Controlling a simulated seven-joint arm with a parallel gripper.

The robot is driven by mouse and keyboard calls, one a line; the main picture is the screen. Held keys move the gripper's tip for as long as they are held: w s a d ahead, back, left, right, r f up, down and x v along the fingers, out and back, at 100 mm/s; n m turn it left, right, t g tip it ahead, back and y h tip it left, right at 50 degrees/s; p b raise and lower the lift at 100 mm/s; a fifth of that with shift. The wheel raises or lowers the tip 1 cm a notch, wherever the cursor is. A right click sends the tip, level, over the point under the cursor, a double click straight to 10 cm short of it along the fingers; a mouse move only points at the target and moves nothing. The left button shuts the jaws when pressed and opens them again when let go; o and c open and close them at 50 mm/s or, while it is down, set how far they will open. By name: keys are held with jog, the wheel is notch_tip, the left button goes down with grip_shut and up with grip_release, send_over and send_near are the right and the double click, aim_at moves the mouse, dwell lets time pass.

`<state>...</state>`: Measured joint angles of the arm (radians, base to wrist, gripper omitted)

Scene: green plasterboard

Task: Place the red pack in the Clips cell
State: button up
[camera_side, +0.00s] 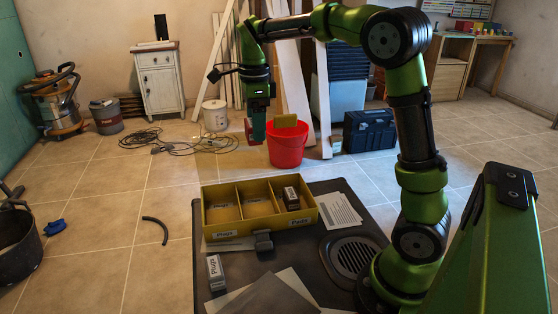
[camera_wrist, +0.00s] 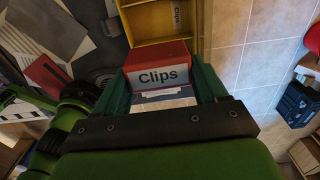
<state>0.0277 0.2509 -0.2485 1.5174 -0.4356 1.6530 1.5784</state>
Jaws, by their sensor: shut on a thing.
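My gripper (camera_side: 256,128) is raised well above the tray in the side view, over its far side. It is shut on the red pack (camera_wrist: 158,58), which shows between the green fingers in the wrist view with a white label reading "Clips". In the side view only a small red part of the pack (camera_side: 248,133) shows beside the fingers. The yellow tray (camera_side: 268,227) has three cells in a row. The left and middle cells look empty of packs.
A dark pack (camera_side: 291,198) stands in the right cell. Another labelled pack (camera_side: 215,271) stands before the tray's left end, and a dark clamp-like tool (camera_side: 263,242) touches its front. Papers (camera_side: 340,212) lie to the right. A red bucket (camera_side: 287,148) stands on the floor behind.

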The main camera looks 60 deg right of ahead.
notch_tip(320, 180, down, 22)
jog(key=shift+f, duration=0.25)
jog(key=shift+f, duration=0.1)
jog(key=o, duration=1)
jog(key=shift+o, duration=0.2)
jog(key=s+a+r+n+t, duration=0.1)
jog(key=s+a+r+n, duration=0.15)
jog(key=r, duration=0.35)
jog(key=s+a+r+n+t+y, duration=0.1)
jog(key=s+a+r+n, duration=0.1)
jog(key=r+n, duration=0.3)
jog(key=s+a+r+n+t, duration=0.1)
jog(key=s+a+r+n, duration=0.15)
jog(key=r, duration=0.45)
jog(key=s+a+r+n+t, duration=0.2)
jog(key=s+n, duration=0.2)
jog(key=n, duration=0.2)
jog(key=s+a+r+n+t+y, duration=0.1)
jog(key=s+a+r+n+t, duration=0.1)
jog(key=s+n, duration=0.3)
jog(key=shift+s+a+r+n, duration=0.15)
jog(key=shift+s+a+n, duration=0.15)
jog(key=shift+a+n, duration=0.65)
